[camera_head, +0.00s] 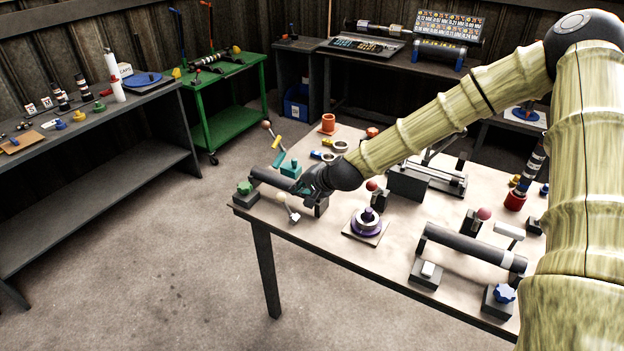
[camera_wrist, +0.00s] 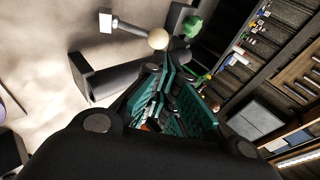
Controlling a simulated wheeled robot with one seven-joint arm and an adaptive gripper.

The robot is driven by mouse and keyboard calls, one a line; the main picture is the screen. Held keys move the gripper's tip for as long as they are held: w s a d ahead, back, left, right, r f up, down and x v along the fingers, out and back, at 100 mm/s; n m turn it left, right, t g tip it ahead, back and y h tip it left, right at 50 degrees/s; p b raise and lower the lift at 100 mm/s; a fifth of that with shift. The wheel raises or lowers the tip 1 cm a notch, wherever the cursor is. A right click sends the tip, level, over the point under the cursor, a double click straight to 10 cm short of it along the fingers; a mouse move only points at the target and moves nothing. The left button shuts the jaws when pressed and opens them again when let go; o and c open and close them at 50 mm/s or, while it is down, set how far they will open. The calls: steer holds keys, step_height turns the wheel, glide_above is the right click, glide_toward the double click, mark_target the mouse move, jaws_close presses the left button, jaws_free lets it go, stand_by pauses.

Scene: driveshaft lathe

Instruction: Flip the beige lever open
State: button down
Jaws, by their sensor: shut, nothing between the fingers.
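The beige lever (camera_head: 281,199) has a round beige ball on a thin stem that runs to a small white block near the left front of the table. In the wrist view its ball (camera_wrist: 158,39) is at the upper middle, with the white block to its left. My gripper (camera_head: 306,187) hangs over the dark shaft just behind the lever. Its teal fingers (camera_wrist: 169,70) are shut and empty, and their tips appear close to the ball. I cannot tell whether they touch it. The gripper hides part of the shaft in the head view.
The dark shaft (camera_head: 268,181) lies beside the lever, with a green knob (camera_head: 244,187) at its left end. A purple ringed part (camera_head: 367,220) is to the right. The table (camera_head: 310,240) is clear in front of the lever.

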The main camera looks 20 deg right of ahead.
steer(key=r+b+v, duration=0.1)
steer(key=b+v, duration=0.1)
steer(key=v, duration=0.5)
steer(key=shift+a+r, duration=0.15)
steer(key=shift+a, duration=0.15)
steer(key=s+a+f+n+g+h+b, duration=0.15)
steer(key=s+f, duration=0.25)
steer(key=f, duration=0.4)
steer(key=s+a+f+n+g+p, duration=0.1)
steer(key=s+f+n+g, duration=0.1)
steer(key=s+f, duration=0.5)
steer(key=s+f+n+g+h+b, duration=0.1)
steer(key=s+f+n+g, duration=0.1)
steer(key=s+f, duration=1)
steer(key=s+f+n+g+h+b, duration=0.1)
steer(key=s+f+n+g, duration=0.2)
steer(key=s+f, duration=1)
steer(key=s+n, duration=0.2)
steer(key=s, duration=0.4)
steer(key=shift+d+g, duration=0.2)
steer(key=shift+g, duration=0.15)
